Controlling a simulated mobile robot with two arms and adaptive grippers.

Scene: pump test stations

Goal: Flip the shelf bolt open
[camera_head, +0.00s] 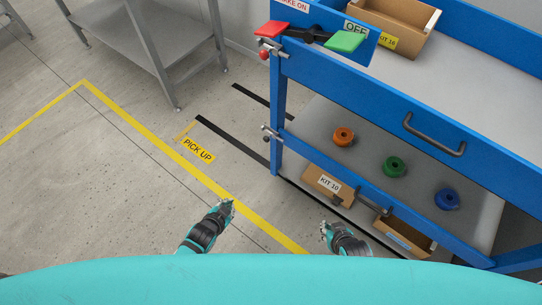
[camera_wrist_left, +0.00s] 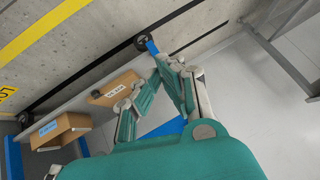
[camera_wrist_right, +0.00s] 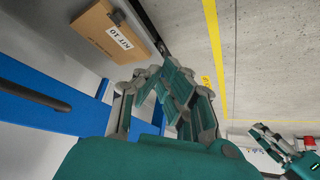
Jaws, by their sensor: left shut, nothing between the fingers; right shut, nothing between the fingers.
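A blue cart (camera_head: 400,100) stands at the right in the head view. A small metal bolt-like fitting (camera_head: 270,132) sits on its left corner post at lower-shelf height; it looks like the shelf bolt, but it is too small to tell its position. My left gripper (camera_head: 228,206) is shut and empty over the floor, left of the cart and below the fitting in the picture. My right gripper (camera_head: 325,229) is shut and empty, in front of the lower shelf (camera_head: 315,118). Both grippers are apart from the fitting. I cannot make out the fitting in either wrist view.
The lower shelf holds an orange ring part (camera_head: 343,137), a green one (camera_head: 393,167) and a blue one (camera_head: 447,199). A KIT 10 box (camera_head: 328,186) is below. Open floor (camera_head: 100,210) lies left.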

